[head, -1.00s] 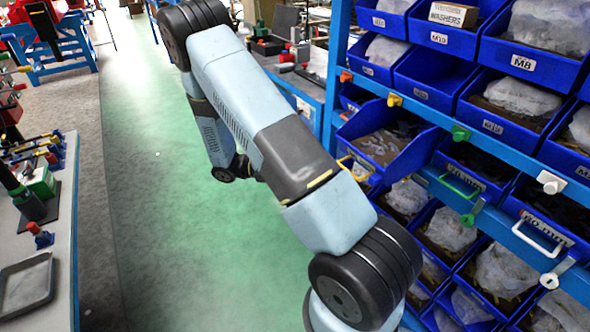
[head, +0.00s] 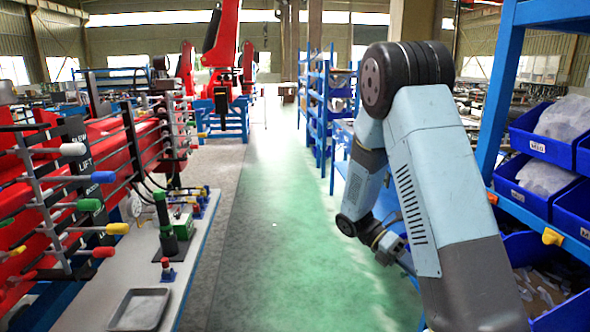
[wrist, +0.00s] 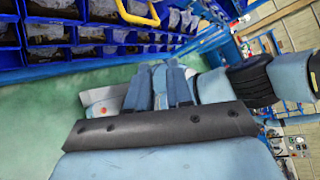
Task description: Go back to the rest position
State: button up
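My arm is bent in the head view, rising from the lower right to a black ribbed joint and folding down again. My gripper (head: 390,243) is a small dark shape at the lower end of the folded part, over the green floor beside the blue shelving. It is partly hidden behind my arm, and I cannot make out its fingers. No object shows in it.
A blue rack (head: 503,90) with blue bins (head: 545,184) stands close on the right. On the left is a grey bench (head: 190,250) with a small tray (head: 140,309), beside a red stand with coloured handles. The green aisle (head: 285,240) between is clear.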

jog(key=s+a+r+m+t+y, duration=0.3)
jog(key=s+r+m+t+y, duration=0.2)
jog(key=r+m, duration=0.5)
jog(key=s+a+r+m+t+y, duration=0.3)
jog(key=s+r+m+t+y, duration=0.2)
jog(key=s+r+m+t, duration=0.5)
notch_tip(320, 180, up, 2)
jog(key=shift+a+r+t, duration=0.2)
jog(key=shift+a+t, duration=0.1)
jog(key=shift+t, duration=0.3)
